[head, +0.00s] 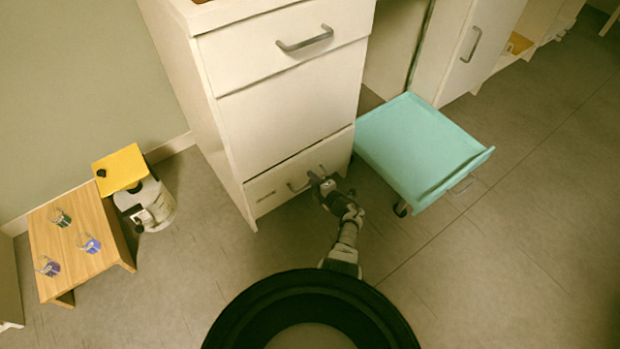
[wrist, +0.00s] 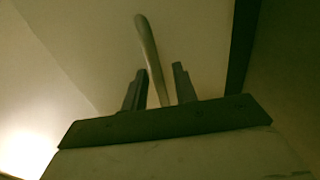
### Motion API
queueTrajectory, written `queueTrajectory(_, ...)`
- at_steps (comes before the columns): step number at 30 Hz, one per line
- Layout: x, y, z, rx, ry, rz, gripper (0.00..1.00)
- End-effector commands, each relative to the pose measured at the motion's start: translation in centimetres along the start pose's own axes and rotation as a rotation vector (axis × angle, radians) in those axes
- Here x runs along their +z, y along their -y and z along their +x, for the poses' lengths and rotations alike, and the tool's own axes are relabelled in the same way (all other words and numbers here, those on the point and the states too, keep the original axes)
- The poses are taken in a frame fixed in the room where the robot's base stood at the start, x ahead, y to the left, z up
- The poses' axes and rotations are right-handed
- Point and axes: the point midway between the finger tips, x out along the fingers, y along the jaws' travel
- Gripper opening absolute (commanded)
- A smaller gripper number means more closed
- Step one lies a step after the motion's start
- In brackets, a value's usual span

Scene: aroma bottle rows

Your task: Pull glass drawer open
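A white cabinet stands at the centre of the head view. Its bottom drawer (head: 272,191) has a grey bar handle (head: 298,185) and looks closed, flush with the front; I cannot tell for sure that it is the glass drawer. My gripper (head: 318,179) is low at this drawer front, by the right part of the handle. In the wrist view the handle (wrist: 149,52) runs between the two dark fingers of my gripper (wrist: 158,82). The fingers stand apart, with a gap at least on the right side. The handle's lower end is hidden behind the gripper body.
A teal-topped wheeled cart (head: 420,145) stands close to the right of the cabinet. A wooden stool (head: 75,255) with several small glasses and a pedal bin (head: 150,205) with a yellow top are at left. The floor before the drawer is clear apart from my arm.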

Motion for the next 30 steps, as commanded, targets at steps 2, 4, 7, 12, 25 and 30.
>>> queueTrajectory(2,0.05,0.02,-0.03,0.0,0.0,0.0,0.28)
queueTrajectory(4,0.05,0.02,-0.04,0.0,0.0,0.0,0.28)
queueTrajectory(7,0.05,0.01,-0.03,0.0,0.0,0.0,0.28)
queueTrajectory(12,0.04,0.01,-0.03,0.0,0.0,0.0,0.14)
queueTrajectory(25,0.03,0.01,-0.01,0.0,0.0,0.0,0.0)
queueTrajectory(30,0.02,0.05,0.04,0.0,0.0,0.001,0.0)
